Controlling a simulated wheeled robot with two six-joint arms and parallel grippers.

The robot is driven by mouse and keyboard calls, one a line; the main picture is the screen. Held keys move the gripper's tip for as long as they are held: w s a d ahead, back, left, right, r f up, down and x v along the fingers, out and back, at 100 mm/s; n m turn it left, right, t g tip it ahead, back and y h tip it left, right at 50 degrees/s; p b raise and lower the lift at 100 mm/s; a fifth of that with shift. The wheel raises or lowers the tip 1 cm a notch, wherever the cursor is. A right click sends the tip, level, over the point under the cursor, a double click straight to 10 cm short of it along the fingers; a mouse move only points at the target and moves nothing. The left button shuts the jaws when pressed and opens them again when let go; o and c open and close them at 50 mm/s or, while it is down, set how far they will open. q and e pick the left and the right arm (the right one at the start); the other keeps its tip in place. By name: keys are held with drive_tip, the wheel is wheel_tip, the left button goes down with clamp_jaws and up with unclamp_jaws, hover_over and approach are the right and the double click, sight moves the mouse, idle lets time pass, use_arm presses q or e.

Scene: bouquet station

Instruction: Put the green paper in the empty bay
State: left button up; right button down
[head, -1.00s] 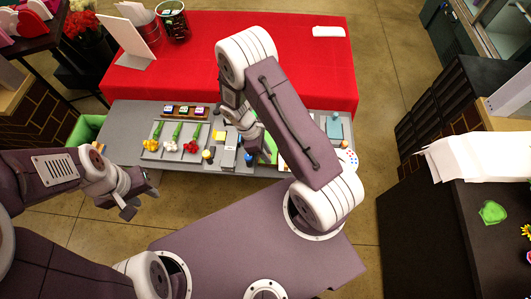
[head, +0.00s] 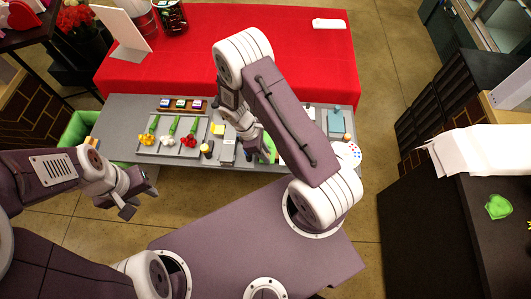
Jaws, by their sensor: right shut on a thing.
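The green paper (head: 269,149) shows as a small green patch at the right side of my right gripper (head: 249,148), over the grey table. My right arm covers much of it. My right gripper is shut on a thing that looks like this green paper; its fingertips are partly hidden. I cannot make out an empty bay; the area under my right arm is hidden. My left gripper (head: 130,202) is empty, its fingers apart, off the front left of the table.
On the grey table (head: 115,135) a tray holds yellow (head: 146,139), white (head: 168,140) and red flowers (head: 188,141). A rack of small boxes (head: 181,104) stands behind. A blue-grey pad (head: 335,121) lies at right. A red-covered table (head: 185,65) is beyond.

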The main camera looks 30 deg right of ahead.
drive_tip(key=shift+d+f, duration=0.1)
drive_tip(key=shift+d, duration=0.05)
drive_tip(key=shift+f, duration=0.15)
idle(0.5)
drive_tip(key=c, duration=0.8)
unclamp_jaws()
wheel_tip(320, 180, up, 7)
drive_tip(key=p, duration=0.6)
idle(0.4)
